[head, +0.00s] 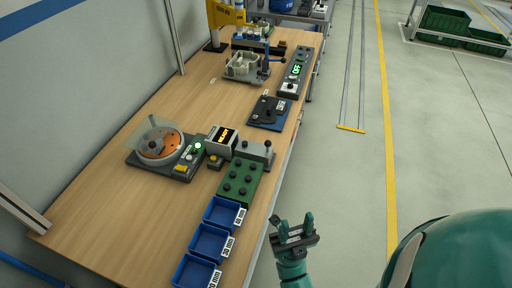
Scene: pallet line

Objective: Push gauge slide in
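A gauge unit (221,142) with a lit orange display stands on the wooden bench. A grey block with an upright black knob (268,146) is on its right, near the bench's right edge. This looks like the gauge slide, but how far in it sits is too small to tell. My gripper (295,223) is teal with two fingers spread apart and nothing between them. It is off the right edge of the bench, below and to the right of the gauge in the picture, well apart from it.
A green block with black knobs (239,182) and several blue bins (210,242) line the bench's near right edge. A turntable device (163,146) is on the left. A blue plate (268,113) and a control box (293,80) lie farther back. The floor (345,170) right of the bench is clear.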

